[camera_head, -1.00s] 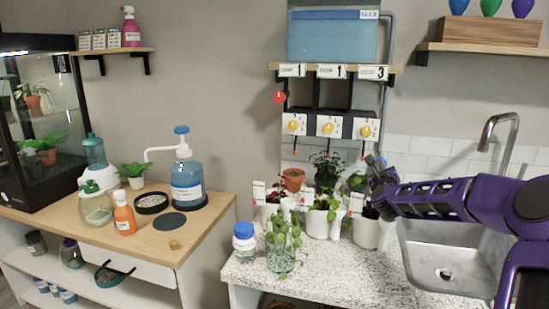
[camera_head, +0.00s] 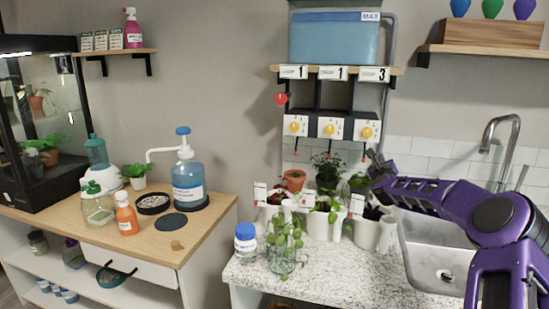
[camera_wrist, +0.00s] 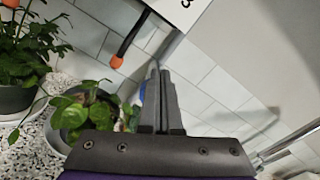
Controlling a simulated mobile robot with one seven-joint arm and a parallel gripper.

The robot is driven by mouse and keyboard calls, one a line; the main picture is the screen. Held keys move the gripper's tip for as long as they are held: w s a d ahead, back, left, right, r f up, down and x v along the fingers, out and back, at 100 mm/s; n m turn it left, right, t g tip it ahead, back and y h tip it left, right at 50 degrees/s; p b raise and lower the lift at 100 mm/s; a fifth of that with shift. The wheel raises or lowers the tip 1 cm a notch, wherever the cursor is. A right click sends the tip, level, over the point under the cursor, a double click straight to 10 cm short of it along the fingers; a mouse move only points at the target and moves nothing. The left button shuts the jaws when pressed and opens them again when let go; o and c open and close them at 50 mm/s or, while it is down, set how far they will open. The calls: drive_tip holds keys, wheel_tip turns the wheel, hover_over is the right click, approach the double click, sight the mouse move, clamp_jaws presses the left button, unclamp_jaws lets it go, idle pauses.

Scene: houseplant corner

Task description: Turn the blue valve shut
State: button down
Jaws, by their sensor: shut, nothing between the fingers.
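My gripper (camera_head: 374,158) is at the right of the dial panel, above the right potted plants and in front of the wall. In the wrist view its two fingers (camera_wrist: 158,75) are together with nothing between them. A small sliver of blue (camera_wrist: 141,92) shows just left of the fingers in the wrist view. It may be part of the blue valve, but most of it is hidden and I cannot tell how it is turned. I cannot make out the valve in the head view. A grey pipe (camera_head: 387,100) runs down the wall beside the water tank (camera_head: 334,43).
Several potted plants stand below my gripper, including a white pot (camera_head: 367,232). White boxes with yellow dials (camera_head: 331,128) hang to its left. A black tube with an orange tip (camera_wrist: 117,61) hangs close by. The sink (camera_head: 440,255) and tap (camera_head: 497,145) are at right.

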drive_tip(key=shift+s+d+f+b, duration=0.1)
drive_tip(key=shift+f+b, duration=0.2)
drive_tip(key=shift+f, duration=0.15)
idle(0.7)
drive_tip(key=shift+a+f, duration=0.25)
drive_tip(key=shift+a, duration=0.05)
drive_tip(key=shift+r, duration=0.15)
drive_tip(key=shift+a+r+v, duration=0.1)
drive_tip(key=shift+r+v, duration=0.05)
drive_tip(key=shift+v, duration=0.8)
drive_tip(key=shift+a+r+v, duration=0.1)
drive_tip(key=shift+v, duration=0.9)
drive_tip(key=shift+a+r+v, duration=0.1)
drive_tip(key=shift+r+v, duration=0.05)
drive_tip(key=shift+v, duration=0.8)
